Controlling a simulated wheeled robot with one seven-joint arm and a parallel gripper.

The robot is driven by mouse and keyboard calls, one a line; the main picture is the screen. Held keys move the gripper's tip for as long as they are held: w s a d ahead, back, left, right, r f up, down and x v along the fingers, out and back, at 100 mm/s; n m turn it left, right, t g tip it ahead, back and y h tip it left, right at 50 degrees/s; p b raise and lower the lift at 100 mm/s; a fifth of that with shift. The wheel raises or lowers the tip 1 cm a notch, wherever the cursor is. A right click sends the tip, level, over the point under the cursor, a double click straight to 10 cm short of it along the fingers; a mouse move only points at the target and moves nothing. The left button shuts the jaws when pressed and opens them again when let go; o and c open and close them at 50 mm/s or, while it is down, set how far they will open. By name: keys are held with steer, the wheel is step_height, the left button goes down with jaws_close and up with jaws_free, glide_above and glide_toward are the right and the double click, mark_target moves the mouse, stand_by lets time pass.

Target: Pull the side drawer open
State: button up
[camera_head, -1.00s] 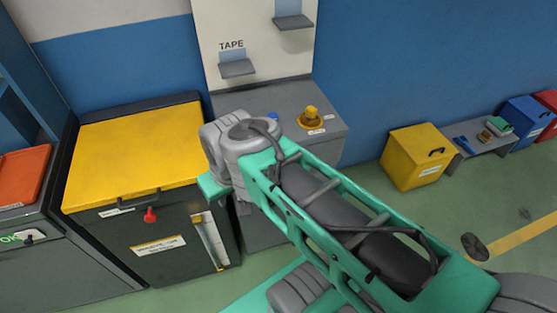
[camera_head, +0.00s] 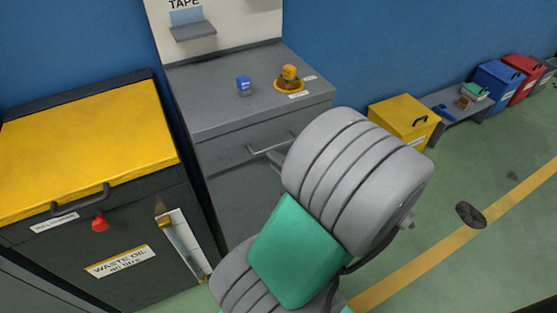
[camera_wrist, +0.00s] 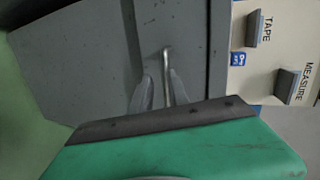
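The grey cabinet (camera_head: 222,118) has a drawer front with a pale bar handle (camera_head: 262,151) below its top. In the wrist view the handle (camera_wrist: 167,62) is a thin bright bar standing out from the grey drawer front (camera_wrist: 182,28). My gripper (camera_wrist: 159,88) points at that front, with its two fingers apart and the handle lying between or just beyond their tips. I cannot tell whether either finger touches it. The drawer looks shut. In the head view my arm hides most of the gripper.
A blue cube (camera_head: 244,86) and a yellow object in a dish (camera_head: 289,78) sit on the cabinet top. A waste oil bin (camera_head: 90,150) with a yellow lid stands close at left. A yellow box (camera_head: 400,118) is at right.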

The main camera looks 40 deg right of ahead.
mark_target(279, 146)
steer(key=w+d, duration=0.1)
steer(key=w+d+m+h, duration=0.1)
steer(key=w+d, duration=0.1)
steer(key=w+d+f+m+h+b, duration=0.1)
steer(key=w+d, duration=0.1)
steer(key=shift+d+t, duration=0.2)
steer(key=shift+t, duration=0.2)
jaws_close()
stand_by(1.4)
